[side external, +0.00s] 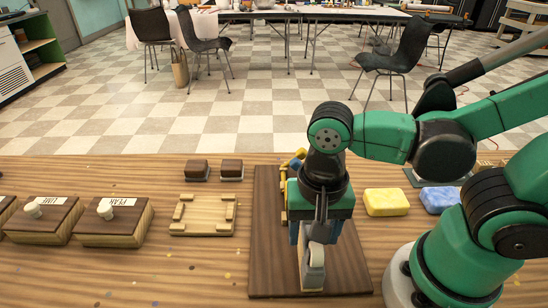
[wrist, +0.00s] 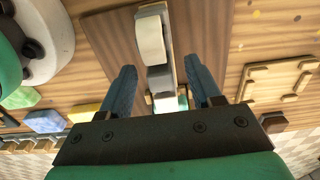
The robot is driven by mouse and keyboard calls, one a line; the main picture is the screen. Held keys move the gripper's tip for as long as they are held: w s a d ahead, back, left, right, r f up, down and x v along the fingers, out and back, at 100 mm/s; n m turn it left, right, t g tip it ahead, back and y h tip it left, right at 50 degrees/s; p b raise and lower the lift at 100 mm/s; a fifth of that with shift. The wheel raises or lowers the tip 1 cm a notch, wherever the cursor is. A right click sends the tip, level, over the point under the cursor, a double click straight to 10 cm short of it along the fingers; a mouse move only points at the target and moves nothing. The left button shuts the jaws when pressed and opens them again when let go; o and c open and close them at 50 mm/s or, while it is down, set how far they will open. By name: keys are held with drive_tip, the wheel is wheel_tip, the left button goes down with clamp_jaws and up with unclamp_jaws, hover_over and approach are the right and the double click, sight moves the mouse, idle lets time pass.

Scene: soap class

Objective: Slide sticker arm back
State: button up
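The sticker device stands on a dark wood board (side external: 265,240) in the middle of the table. Its grey arm (side external: 314,278) carries a pale roll (side external: 316,255) at the near end. In the wrist view the roll (wrist: 151,40) shows at the top centre, with the grey arm (wrist: 158,76) running below it. My gripper (side external: 312,238) is over the device, pointing down. In the wrist view its two blue fingers (wrist: 160,68) are apart, one on each side of the grey arm, with gaps visible. It holds nothing that I can see. The device's far part is mostly hidden behind my gripper.
Left of the board is a wooden frame tray (side external: 203,230), with two small dark-topped blocks (side external: 197,169) behind it. Lidded boxes (side external: 115,222) stand farther left. Yellow soap (side external: 386,202) and blue soap (side external: 438,199) lie to the right, near my base.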

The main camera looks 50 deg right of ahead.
idle(0.3)
drive_tip(key=shift+r, duration=2.8)
drive_tip(key=w+d+n+t, duration=0.7)
drive_tip(key=w+d+n, duration=0.1)
drive_tip(key=n, duration=0.1)
drive_tip(key=shift+w+d+r, duration=0.3)
drive_tip(key=shift+w+r, duration=0.1)
